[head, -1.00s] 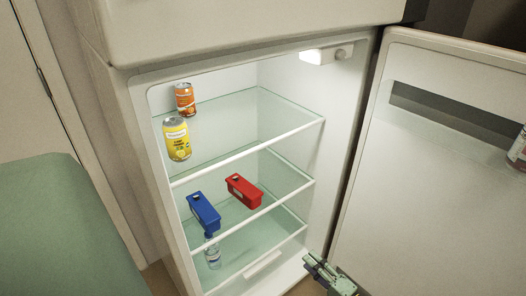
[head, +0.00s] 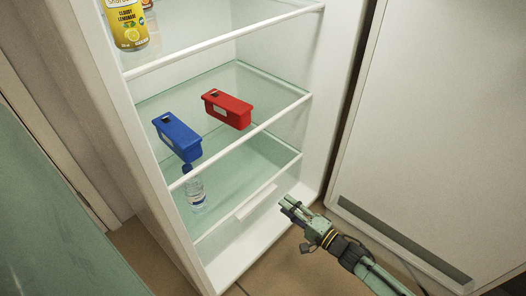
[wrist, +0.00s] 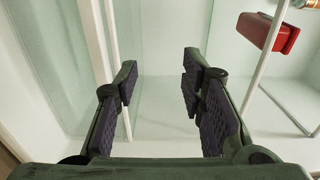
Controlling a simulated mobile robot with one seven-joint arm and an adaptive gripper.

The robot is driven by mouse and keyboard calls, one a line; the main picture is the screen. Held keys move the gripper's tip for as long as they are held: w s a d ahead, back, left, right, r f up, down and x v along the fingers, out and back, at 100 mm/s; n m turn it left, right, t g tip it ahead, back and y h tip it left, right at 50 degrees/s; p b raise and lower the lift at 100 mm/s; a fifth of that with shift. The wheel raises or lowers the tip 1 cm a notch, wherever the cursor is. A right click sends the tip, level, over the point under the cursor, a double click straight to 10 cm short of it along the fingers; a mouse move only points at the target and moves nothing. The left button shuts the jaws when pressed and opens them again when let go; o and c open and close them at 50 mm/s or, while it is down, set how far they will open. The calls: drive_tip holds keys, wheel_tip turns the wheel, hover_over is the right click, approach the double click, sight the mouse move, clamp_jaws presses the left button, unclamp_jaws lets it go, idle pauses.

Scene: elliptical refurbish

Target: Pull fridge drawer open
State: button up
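The fridge drawer (head: 232,226) is at the bottom of the open fridge, below the lowest glass shelf. Its front carries a pale horizontal handle (head: 256,203), and it looks shut. My gripper (head: 286,208) is just right of the handle in the head view, in front of the fridge's lower right corner, apparently not touching it. In the wrist view my gripper (wrist: 158,88) is open, with nothing between its dark finger pads. White bars and clear panels lie beyond the fingers; I cannot tell which of them is the handle.
The fridge door (head: 436,140) stands wide open on the right. A blue container (head: 178,137) and a red container (head: 228,108) sit on the middle shelf. A water bottle (head: 195,191) stands below, and a yellow can (head: 127,24) above. Floor (head: 265,268) shows in front.

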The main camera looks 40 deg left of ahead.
drive_tip(key=b, duration=0.8)
approach(259, 205)
drive_tip(key=a+b, duration=0.1)
drive_tip(key=a, duration=0.4)
drive_tip(key=w+a+b, duration=0.1)
drive_tip(key=a, duration=0.2)
drive_tip(key=shift+b, duration=0.3)
drive_tip(key=shift+c, duration=0.2)
drive_tip(key=shift+f, duration=0.1)
clamp_jaws()
drive_tip(key=shift+s, duration=0.1)
